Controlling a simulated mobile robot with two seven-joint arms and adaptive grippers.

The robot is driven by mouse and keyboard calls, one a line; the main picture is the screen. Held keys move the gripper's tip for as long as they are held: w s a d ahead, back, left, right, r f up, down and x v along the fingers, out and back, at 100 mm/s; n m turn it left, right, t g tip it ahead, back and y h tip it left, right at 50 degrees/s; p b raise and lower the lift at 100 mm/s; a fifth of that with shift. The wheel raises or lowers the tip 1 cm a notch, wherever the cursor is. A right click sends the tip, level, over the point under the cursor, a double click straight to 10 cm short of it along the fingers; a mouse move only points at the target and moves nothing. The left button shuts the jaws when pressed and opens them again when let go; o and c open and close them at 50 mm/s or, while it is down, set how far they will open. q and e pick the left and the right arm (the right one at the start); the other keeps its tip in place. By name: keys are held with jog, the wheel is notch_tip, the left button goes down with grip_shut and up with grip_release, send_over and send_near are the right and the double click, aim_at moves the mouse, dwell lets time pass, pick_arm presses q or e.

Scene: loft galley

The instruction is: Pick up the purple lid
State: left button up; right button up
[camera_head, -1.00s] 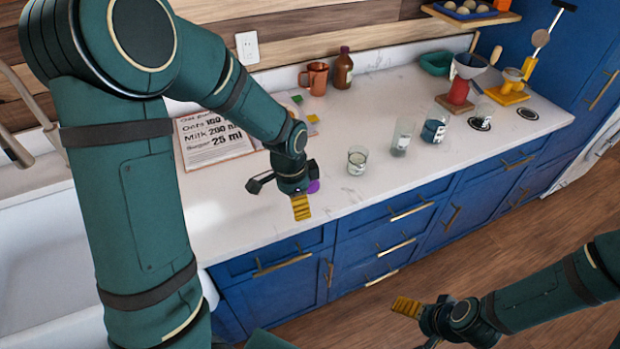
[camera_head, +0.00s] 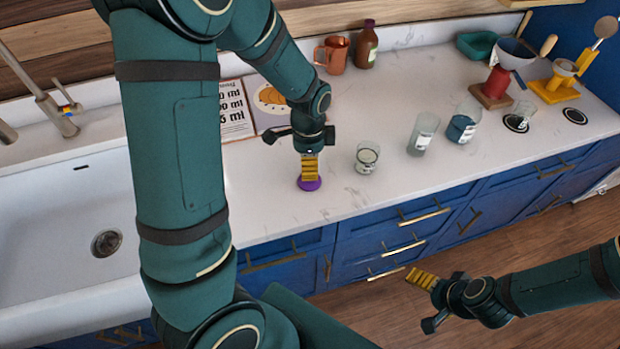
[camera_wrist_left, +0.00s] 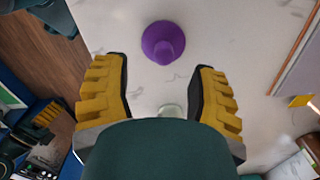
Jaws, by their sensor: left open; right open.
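The purple lid (camera_head: 309,184) lies on the white counter near its front edge, below my left gripper (camera_head: 310,165). In the left wrist view the lid (camera_wrist_left: 163,42) is round with a raised knob, just beyond the fingertips and centred between them. My left gripper (camera_wrist_left: 160,95) is open, with nothing between its yellow ridged fingers. In the head view its finger hides part of the lid. My right gripper (camera_head: 430,290) is open and empty, out over the wooden floor in front of the cabinets.
A glass jar (camera_head: 367,157) stands right of the lid, with a taller glass (camera_head: 422,135) and a blue-labelled jar (camera_head: 461,128) farther right. An open book (camera_head: 235,112) lies behind the left arm. The sink (camera_head: 60,215) is at left.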

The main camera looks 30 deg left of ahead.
pick_arm(q)
jog(key=shift+w+f+b, duration=0.15)
jog(key=shift+f, duration=1.55)
jog(key=shift+w+f+b, duration=0.15)
jog(key=shift+f, duration=1.55)
jog(key=shift+o, duration=0.2)
grip_shut()
